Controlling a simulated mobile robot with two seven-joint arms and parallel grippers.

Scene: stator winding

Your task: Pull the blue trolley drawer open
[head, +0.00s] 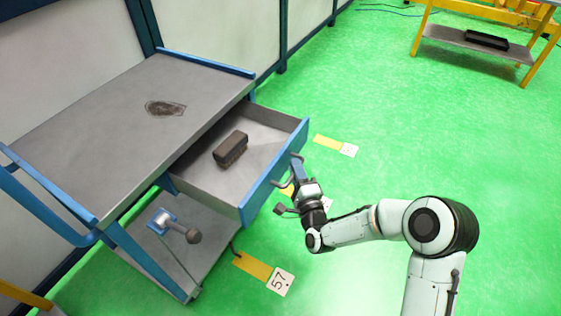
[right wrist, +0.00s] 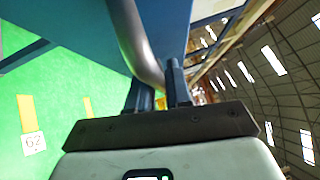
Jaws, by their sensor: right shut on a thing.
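The blue trolley (head: 120,100) with a grey top stands at the left in the head view. Its drawer (head: 275,172) has a blue front and is pulled well out toward the right, with its inside showing. My right gripper (head: 297,173) is at the drawer front, shut on the drawer handle. In the right wrist view the grey curved handle (right wrist: 135,40) runs down between the fingers of the right gripper (right wrist: 158,92). The blue drawer front (right wrist: 60,22) fills the top left there. My left gripper is not in view.
A dark brown block (head: 230,149) lies in the drawer. A grey and blue tool-like object (head: 175,225) is on the lower shelf (head: 195,255). A yellow bench (head: 455,35) with a black tray (head: 487,40) stands at the far right.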

